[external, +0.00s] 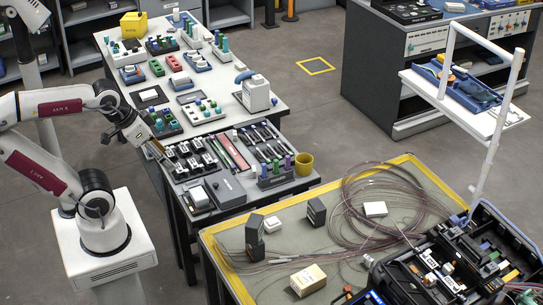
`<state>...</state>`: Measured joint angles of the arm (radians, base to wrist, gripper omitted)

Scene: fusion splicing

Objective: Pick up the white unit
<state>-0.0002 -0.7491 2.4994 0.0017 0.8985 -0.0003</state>
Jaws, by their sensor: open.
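My gripper (156,149) hangs over the left edge of the dark table, beside the rack of black-and-white pieces. It is open, and I see nothing between its fingers. Several white things could be the white unit, and I cannot tell which one is meant. A white block-shaped device with a blue top part (256,95) stands upright at the right edge of the white table. A flat white box (375,209) lies farther right among the fibre coils. My gripper is apart from all three.
The dark table holds a rack of black-and-white pieces (190,158), a grey box (225,189) and a yellow cup (304,164). Loose fibre coils (385,200) and an open black case (450,265) crowd the mat's right side. A white frame stand (495,130) rises behind.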

